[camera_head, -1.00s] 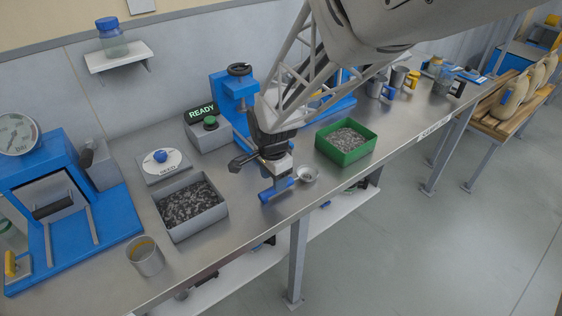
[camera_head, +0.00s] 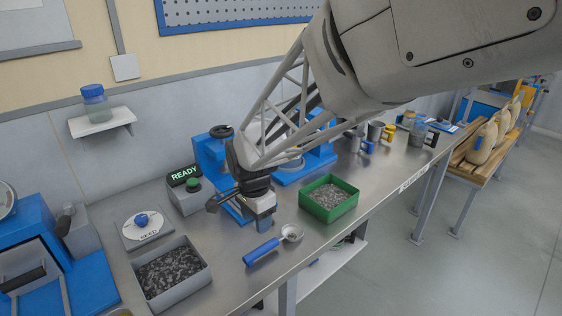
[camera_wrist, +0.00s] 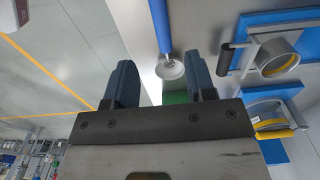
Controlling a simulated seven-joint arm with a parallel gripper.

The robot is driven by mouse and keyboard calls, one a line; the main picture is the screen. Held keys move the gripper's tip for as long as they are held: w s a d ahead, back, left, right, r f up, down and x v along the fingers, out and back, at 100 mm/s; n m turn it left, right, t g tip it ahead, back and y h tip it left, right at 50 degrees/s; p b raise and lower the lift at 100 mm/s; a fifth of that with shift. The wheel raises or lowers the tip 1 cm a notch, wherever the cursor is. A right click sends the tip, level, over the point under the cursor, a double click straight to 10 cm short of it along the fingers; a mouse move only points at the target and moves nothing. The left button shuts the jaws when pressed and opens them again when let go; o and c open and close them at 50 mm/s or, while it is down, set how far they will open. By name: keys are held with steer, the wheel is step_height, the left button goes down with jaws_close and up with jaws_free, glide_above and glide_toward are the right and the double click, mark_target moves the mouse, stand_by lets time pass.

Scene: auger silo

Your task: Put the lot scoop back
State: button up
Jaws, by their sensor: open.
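The scoop, with a blue handle (camera_head: 261,252) and a small round metal bowl (camera_head: 291,233), lies on the steel bench near its front edge. My gripper (camera_head: 265,226) is open and empty, above the bench and just behind the scoop in the head view, apart from it. In the wrist view the scoop's blue handle (camera_wrist: 160,25) and pale bowl (camera_wrist: 170,68) show beyond the gap between my two dark fingers (camera_wrist: 162,75).
A green tray of grey seed (camera_head: 345,214) stands right of the scoop. A READY box (camera_head: 187,201) and blue press (camera_head: 208,150) stand behind. Mugs (camera_head: 388,134) stand farther right.

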steer(key=s+d+r+n, duration=0.3)
steer(key=s+d, duration=0.4)
steer(key=d, duration=0.2)
steer(key=s+d+r+n+t, duration=0.1)
steer(key=s+d+r+n, duration=0.2)
steer(key=s+d, duration=0.3)
steer(key=s+d+r+n+t, duration=0.1)
steer(key=s+d+r, duration=0.3)
steer(key=d, duration=1)
steer(key=s+n, duration=0.1)
steer(key=s, duration=0.2)
steer(key=shift+s+d+r+n, duration=0.2)
steer(key=shift+s+n, duration=0.15)
steer(key=shift+n, duration=0.05)
